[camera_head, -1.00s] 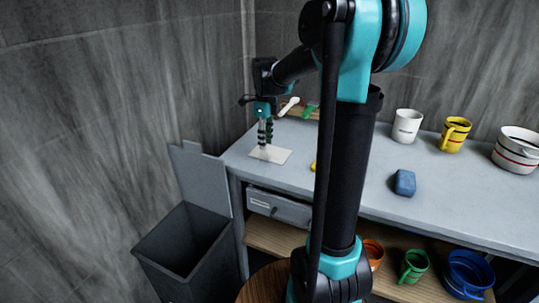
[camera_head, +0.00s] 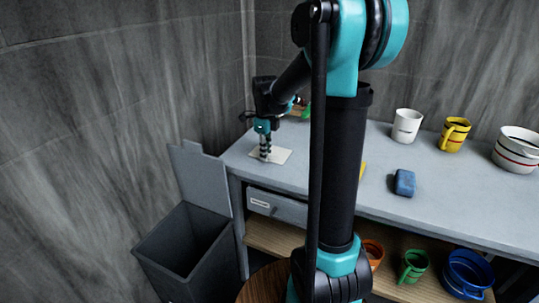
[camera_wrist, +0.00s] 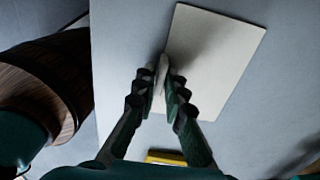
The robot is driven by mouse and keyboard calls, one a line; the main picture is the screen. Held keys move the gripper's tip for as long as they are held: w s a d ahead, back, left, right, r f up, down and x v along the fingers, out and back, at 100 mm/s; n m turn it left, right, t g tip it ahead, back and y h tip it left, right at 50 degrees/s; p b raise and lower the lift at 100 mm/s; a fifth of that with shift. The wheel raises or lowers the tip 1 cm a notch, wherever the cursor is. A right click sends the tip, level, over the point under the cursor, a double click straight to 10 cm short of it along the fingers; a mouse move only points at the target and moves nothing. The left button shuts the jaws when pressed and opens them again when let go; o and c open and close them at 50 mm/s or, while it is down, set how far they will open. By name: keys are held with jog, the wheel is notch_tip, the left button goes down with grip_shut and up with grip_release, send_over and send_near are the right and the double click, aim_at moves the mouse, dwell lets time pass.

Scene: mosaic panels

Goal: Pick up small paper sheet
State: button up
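The small paper sheet is a pale, flat, square piece lying on the grey worktop in the head view (camera_head: 282,153). It fills the upper middle of the wrist view (camera_wrist: 225,45). My gripper (camera_head: 264,158) points down at the sheet with its tips at or very near the surface. In the wrist view my gripper's fingertips (camera_wrist: 161,78) converge at the sheet's left edge, with a narrow pale strip between them. The fingers look nearly together. I cannot tell whether the sheet is pinched, and part of it is hidden behind the fingers.
A dark bin (camera_head: 188,252) stands left of the worktop. A yellow object (camera_wrist: 165,158) shows low in the wrist view. Worktop left of the block is mostly clear.

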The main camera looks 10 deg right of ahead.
grip_shut()
notch_tip(320, 180, up, 20)
dwell(0.5)
dwell(1.0)
